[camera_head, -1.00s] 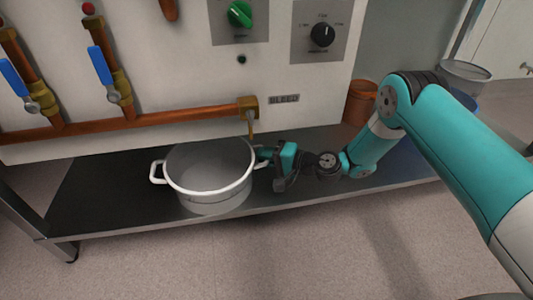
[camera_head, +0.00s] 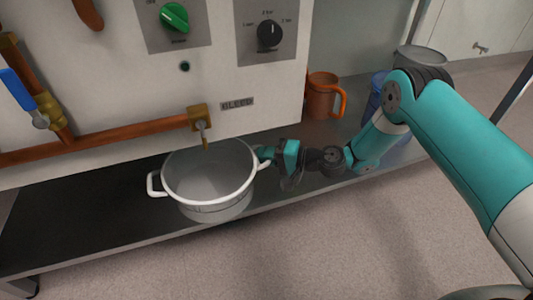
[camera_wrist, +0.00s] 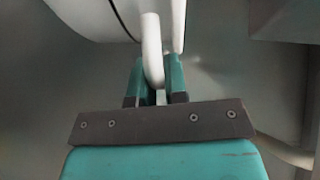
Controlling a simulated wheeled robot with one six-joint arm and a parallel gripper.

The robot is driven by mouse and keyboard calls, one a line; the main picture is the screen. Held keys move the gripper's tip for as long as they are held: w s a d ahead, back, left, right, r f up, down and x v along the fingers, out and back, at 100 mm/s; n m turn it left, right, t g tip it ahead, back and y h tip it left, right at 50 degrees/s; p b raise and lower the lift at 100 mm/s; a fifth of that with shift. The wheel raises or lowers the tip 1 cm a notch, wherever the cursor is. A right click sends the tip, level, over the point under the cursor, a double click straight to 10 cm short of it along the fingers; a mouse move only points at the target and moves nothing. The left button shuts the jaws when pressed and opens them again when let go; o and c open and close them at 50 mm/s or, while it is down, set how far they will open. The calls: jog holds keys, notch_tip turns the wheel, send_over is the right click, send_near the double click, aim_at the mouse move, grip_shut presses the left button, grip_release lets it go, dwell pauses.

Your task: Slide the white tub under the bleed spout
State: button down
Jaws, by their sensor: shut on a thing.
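The white tub (camera_head: 209,178) is a round pot with two side handles, standing upright on the dark shelf. My gripper (camera_head: 266,155) is at its right side, shut on the tub's right handle. In the wrist view the white handle (camera_wrist: 152,50) passes between my two teal fingers (camera_wrist: 158,83). The bleed spout (camera_head: 203,133) hangs from the brass end of the copper pipe, beside the BLEED label (camera_head: 237,103). In the head view its tip overlaps the tub's back rim. I cannot tell exactly how far inside the rim it sits.
The dark shelf (camera_head: 90,215) has free room to the left of the tub. An orange-brown mug (camera_head: 322,97), a blue container (camera_head: 375,92) and a grey bucket (camera_head: 418,60) stand to the right. The panel with knobs rises behind; the shelf's front edge is close.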

jog(key=shift+d, duration=0.1)
jog(key=c, duration=1.1)
grip_release()
jog(key=shift+p+v, duration=4.25)
jog(key=shift+v, duration=4.4)
jog(key=shift+w, duration=0.1)
